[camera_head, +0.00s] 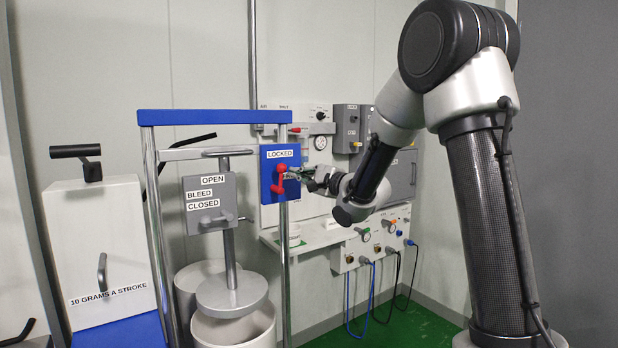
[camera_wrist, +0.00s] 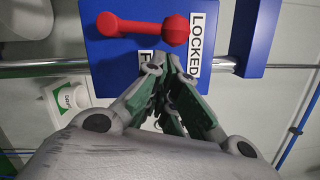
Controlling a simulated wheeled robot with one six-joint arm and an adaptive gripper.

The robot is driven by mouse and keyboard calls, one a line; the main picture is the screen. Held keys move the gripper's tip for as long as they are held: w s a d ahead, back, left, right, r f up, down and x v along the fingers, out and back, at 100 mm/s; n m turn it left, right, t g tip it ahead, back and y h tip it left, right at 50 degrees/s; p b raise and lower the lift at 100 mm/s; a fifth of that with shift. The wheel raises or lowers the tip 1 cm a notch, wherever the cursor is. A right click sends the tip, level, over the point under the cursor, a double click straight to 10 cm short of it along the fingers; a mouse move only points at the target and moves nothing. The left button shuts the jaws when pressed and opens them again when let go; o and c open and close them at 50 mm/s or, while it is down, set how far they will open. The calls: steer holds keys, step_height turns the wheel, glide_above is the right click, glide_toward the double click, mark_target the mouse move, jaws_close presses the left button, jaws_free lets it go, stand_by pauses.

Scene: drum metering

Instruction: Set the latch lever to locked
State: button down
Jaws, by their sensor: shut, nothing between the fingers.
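The red latch lever (camera_head: 279,180) is mounted on a blue plate (camera_head: 267,152) with a LOCKED label (camera_head: 281,154) at its top. In the wrist view the lever (camera_wrist: 140,27) lies across the plate, with its large faceted knob (camera_wrist: 175,29) beside the LOCKED label (camera_wrist: 196,43) and its smaller round end away from it. A second label (camera_wrist: 146,62), starting with F, is partly hidden by my fingers. My gripper (camera_head: 293,175) is shut and empty in front of the plate. In the wrist view its fingertips (camera_wrist: 168,65) are just below the large knob; contact is unclear.
The plate is on an upright metal frame with a blue top bar (camera_head: 215,117). A grey OPEN/BLEED/CLOSED box (camera_head: 208,190) is left. A wall panel with gauges and a socket box (camera_head: 372,235) with hanging cables are behind and right. White drums (camera_head: 240,325) stand below.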

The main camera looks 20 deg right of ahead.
steer(key=shift+a, duration=0.1)
steer(key=shift+s+a+r, duration=0.2)
steer(key=shift+a+r, duration=0.2)
steer(key=shift+a, duration=0.25)
steer(key=shift+d, duration=0.1)
